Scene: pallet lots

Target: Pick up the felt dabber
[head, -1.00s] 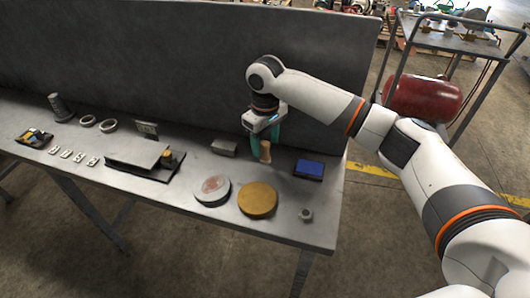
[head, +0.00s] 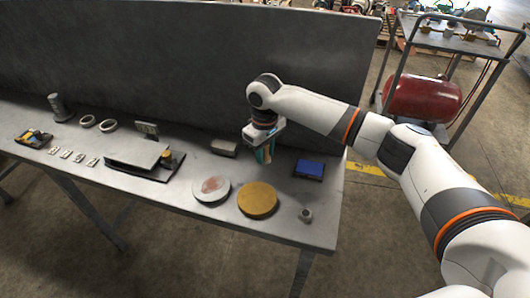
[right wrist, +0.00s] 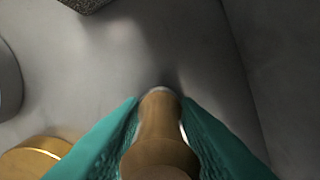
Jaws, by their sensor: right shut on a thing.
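The felt dabber is a brown wooden piece with a rounded handle. In the right wrist view the dabber (right wrist: 160,125) sits between the two teal fingers of my right gripper (right wrist: 160,140), which touch it on both sides. A pale rim shows at its far end. In the head view my right gripper (head: 263,154) points down at the tabletop, right of the middle, and its fingers hide most of the dabber. I cannot tell whether the dabber touches the table. My left gripper is out of view.
On the grey table (head: 160,218), a yellow-brown disc (head: 257,199) and a grey disc (head: 211,188) lie in front. A blue pad (head: 309,169) lies right, a grey block (head: 224,148) left. A small grey ring (head: 305,215) is near the front edge. A tall panel (head: 190,60) stands behind.

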